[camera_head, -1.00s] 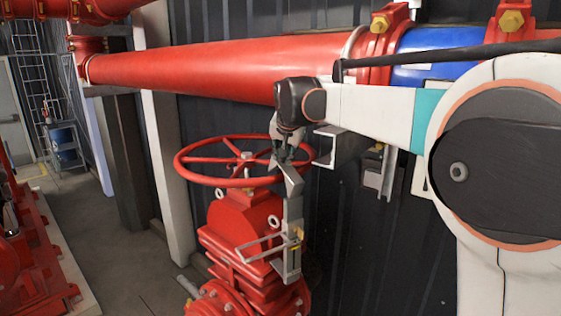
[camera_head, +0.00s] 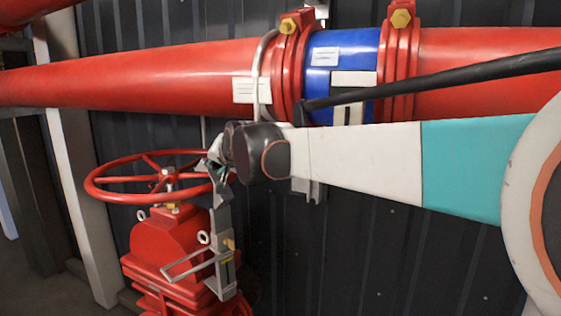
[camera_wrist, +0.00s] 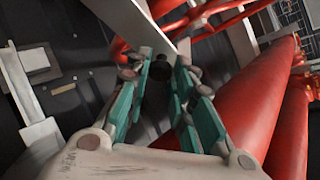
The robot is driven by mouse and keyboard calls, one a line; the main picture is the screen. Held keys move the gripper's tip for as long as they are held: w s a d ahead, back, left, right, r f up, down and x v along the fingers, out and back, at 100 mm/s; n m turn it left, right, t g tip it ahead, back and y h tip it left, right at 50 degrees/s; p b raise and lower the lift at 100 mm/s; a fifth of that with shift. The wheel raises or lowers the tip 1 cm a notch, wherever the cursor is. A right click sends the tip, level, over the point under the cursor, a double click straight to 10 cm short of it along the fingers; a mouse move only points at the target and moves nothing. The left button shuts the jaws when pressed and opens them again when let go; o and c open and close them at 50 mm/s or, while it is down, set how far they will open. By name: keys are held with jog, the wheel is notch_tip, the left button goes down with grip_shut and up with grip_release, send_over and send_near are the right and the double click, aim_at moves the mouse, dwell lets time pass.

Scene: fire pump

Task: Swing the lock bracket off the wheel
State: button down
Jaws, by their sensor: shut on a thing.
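The red handwheel (camera_head: 108,196) sits on top of the red valve body (camera_head: 160,240). The grey metal lock bracket (camera_head: 221,222) stands upright at the right side of the wheel, its upper end by the rim. A wire-like loop (camera_head: 186,268) sticks out to its left low down. My gripper (camera_head: 217,170) is at the bracket's upper end, by the wheel's right rim. In the wrist view, its teal-padded fingers (camera_wrist: 160,85) are around a small dark knob (camera_wrist: 160,66) beside a grey plate of the bracket (camera_wrist: 138,22). The exact contact is partly hidden.
A large red pipe (camera_head: 150,78) with a blue section (camera_head: 330,52) runs across above the wheel and my arm. A dark ribbed wall (camera_head: 380,240) stands close behind. A pale post (camera_head: 85,190) stands at the left.

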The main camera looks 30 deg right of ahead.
jog(key=shift+s, duration=0.15)
jog(key=c, duration=1.4)
grip_release()
jog(key=shift+o, duration=0.2)
notch_tip(320, 180, up, 10)
jog(key=shift+c, duration=0.4)
